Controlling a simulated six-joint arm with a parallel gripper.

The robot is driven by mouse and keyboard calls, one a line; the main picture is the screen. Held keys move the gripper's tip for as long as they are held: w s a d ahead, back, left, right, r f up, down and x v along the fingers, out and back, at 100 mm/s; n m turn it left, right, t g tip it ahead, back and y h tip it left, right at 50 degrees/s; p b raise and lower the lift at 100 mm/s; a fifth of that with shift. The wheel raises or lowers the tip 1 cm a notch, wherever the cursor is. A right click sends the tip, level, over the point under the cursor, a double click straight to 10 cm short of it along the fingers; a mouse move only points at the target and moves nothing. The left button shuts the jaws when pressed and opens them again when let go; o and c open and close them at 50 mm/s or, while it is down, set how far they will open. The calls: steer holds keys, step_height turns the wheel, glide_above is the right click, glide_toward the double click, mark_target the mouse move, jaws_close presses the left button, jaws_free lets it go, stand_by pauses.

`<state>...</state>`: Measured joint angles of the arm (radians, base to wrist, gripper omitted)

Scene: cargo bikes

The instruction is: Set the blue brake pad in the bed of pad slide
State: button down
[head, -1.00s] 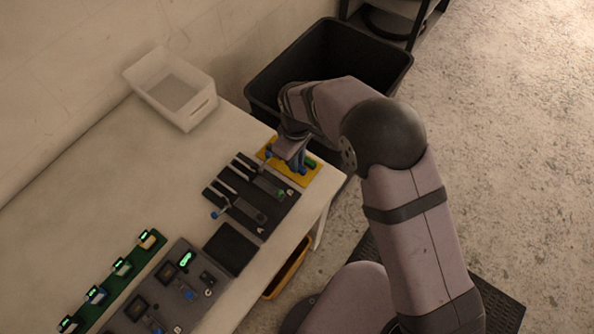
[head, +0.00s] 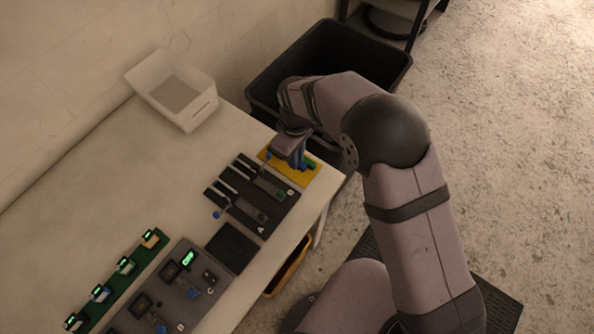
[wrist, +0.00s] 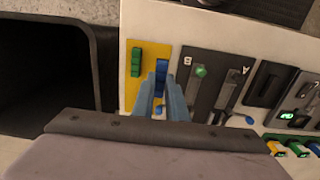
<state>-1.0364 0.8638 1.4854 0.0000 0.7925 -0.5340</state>
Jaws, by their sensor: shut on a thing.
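My gripper (wrist: 162,94) is shut on the blue brake pad (wrist: 161,72), which stands out between the fingertips in the wrist view. In the head view my gripper (head: 294,160) is at the yellow mat (head: 272,153), and the pad is largely hidden there. Whether the pad still touches the mat, I cannot tell. Two dark pad slides lie beside the mat on a dark board, marked B (wrist: 187,88) and A (wrist: 231,97) in the wrist view.
A green pad (wrist: 136,60) lies on the yellow mat left of the blue one. A black bin (head: 262,88) stands beyond the table end. A white tub (head: 185,115) sits at the back. A grey panel (head: 170,300) and green strip (head: 125,283) lie at the lower left.

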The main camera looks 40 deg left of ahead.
glide_toward(266, 186)
steer(key=shift+a, duration=0.15)
steer(key=shift+f, duration=0.1)
steer(key=shift+f, duration=0.1)
steer(key=shift+f+b, duration=1.45)
steer(key=shift+f, duration=0.5)
steer(key=shift+f+b, duration=0.6)
steer(key=shift+f, duration=0.3)
steer(key=c, duration=1.7)
jaws_free()
steer(key=shift+r, duration=0.1)
